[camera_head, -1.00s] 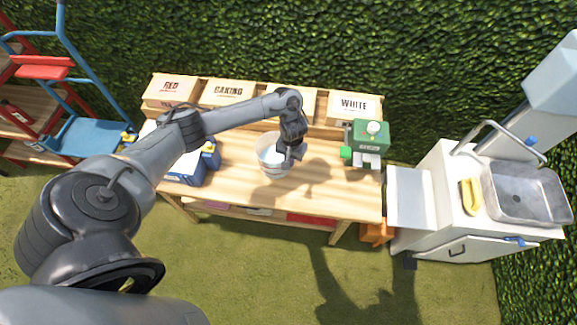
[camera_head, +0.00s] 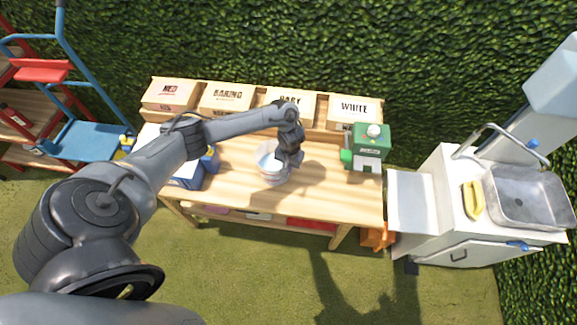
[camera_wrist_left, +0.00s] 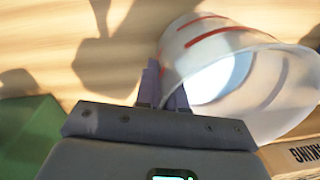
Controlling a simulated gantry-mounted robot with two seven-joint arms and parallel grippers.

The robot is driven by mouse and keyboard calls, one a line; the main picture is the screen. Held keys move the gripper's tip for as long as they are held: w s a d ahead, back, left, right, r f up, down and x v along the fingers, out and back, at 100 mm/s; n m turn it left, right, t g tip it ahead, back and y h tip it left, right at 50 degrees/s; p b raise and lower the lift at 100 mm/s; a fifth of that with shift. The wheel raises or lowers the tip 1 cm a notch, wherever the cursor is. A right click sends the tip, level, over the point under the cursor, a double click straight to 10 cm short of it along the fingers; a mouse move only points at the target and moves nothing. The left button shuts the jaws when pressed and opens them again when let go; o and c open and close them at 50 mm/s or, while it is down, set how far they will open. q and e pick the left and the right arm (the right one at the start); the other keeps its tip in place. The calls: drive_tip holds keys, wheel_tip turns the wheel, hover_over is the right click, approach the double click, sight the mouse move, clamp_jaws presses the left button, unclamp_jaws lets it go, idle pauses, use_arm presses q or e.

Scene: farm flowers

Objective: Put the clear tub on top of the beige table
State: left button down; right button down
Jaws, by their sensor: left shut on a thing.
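The clear tub (camera_head: 268,171), whitish and see-through with red stripes, is over the middle of the beige table (camera_head: 335,195). It also shows in the left wrist view (camera_wrist_left: 215,45), with its open mouth facing the camera. My left gripper (camera_head: 293,163) is at the right side of the tub and shut on its rim; its fingers (camera_wrist_left: 165,88) meet the tub wall in the wrist view. I cannot tell whether the tub's base touches the tabletop. My right gripper is not in view.
Several labelled wooden boxes, including a WHITE one (camera_head: 354,110), line the table's back. A green machine (camera_head: 370,146) stands at the right end and a blue item (camera_head: 187,176) at the left. A sink unit (camera_head: 465,205) is to the right. The front right tabletop is clear.

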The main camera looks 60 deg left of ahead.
use_arm(q)
drive_tip(key=c, duration=1.6)
unclamp_jaws()
drive_tip(key=shift+f, duration=0.15)
drive_tip(key=o, duration=0.4)
drive_tip(key=shift+c, duration=0.2)
